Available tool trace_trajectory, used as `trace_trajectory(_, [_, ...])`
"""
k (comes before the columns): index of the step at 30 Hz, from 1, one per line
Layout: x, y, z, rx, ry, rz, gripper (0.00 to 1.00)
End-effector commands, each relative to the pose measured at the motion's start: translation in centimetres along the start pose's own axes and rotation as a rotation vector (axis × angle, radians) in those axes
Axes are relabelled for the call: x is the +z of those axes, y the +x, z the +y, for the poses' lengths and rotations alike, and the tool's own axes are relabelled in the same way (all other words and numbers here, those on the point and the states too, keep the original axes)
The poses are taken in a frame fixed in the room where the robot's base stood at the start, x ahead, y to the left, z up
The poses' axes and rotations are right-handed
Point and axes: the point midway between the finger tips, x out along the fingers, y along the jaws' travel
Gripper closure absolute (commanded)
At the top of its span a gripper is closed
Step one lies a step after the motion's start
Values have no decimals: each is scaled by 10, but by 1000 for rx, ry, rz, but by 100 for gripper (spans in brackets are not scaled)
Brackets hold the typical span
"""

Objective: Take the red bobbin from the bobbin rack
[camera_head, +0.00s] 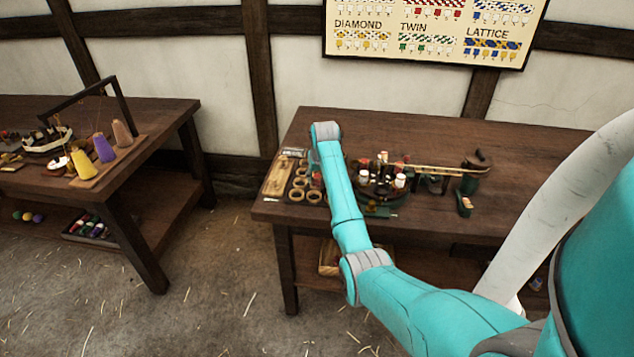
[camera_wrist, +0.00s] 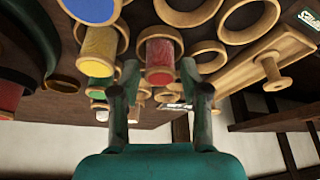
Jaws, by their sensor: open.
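The red bobbin (camera_wrist: 160,55) has pale wooden ends and appears in the middle of the wrist view, in line with the gap between my fingers. My gripper (camera_wrist: 160,75) is open, with one finger to each side of that gap. I cannot tell whether either finger touches the bobbin. The bobbin rack shows as round wooden rings (camera_wrist: 205,52), several of them empty. The rack rings also show in the head view (camera_head: 313,197) at the near left of the right-hand table. My arm hides part of the rack and most of my gripper there.
Yellow (camera_wrist: 99,48) and blue (camera_wrist: 92,8) bobbins stand left of the red one in the wrist view. A wooden tray with a spool (camera_wrist: 270,68) lies to the right. A dark round braiding device with bobbins (camera_head: 380,190) stands right of my arm in the head view.

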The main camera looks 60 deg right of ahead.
Motion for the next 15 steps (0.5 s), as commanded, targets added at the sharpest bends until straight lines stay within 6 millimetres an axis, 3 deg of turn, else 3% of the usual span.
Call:
trace_trajectory(11, [0,10,0,0,0,1,57])
trace_trajectory(15, [0,10,0,0,0,1,92])
